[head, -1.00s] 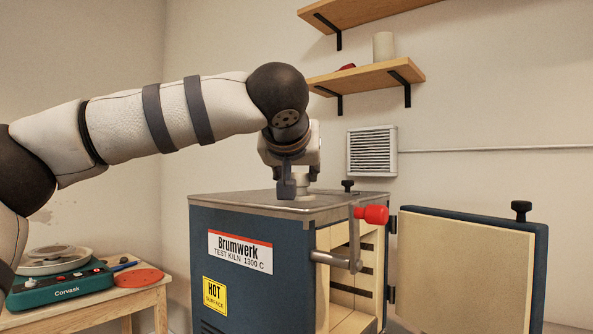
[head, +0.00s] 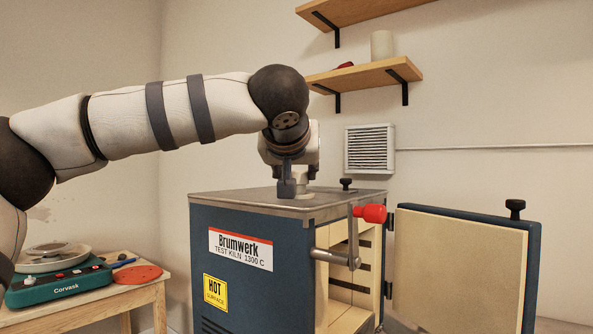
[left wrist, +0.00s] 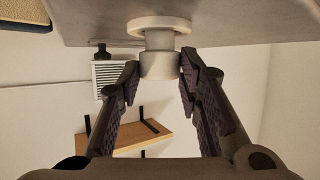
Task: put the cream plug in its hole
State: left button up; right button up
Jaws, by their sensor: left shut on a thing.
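The cream plug (left wrist: 160,65) shows upside down in the left wrist view, between the fingertips of my left gripper (left wrist: 160,78). Its narrower neck runs to a wide pale ring against the grey metal top of the kiln. I cannot tell whether this ring is part of the plug or a collar at the hole. In the head view my left gripper (head: 293,187) is low over the kiln top (head: 240,202), shut on the plug. The hole itself is hidden. My right gripper is not in view.
A black knob (head: 346,184) stands on the kiln top to the right of the gripper. A red-ended handle (head: 371,213) sticks out at the kiln's front. The kiln door (head: 465,268) hangs open at right. A shelf (head: 365,76) is on the wall behind.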

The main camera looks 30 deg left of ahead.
pick_arm(q)
jog(key=shift+f, duration=0.65)
jog(key=o, duration=0.9)
jog(key=shift+c, duration=0.2)
jog(key=v, duration=1.1)
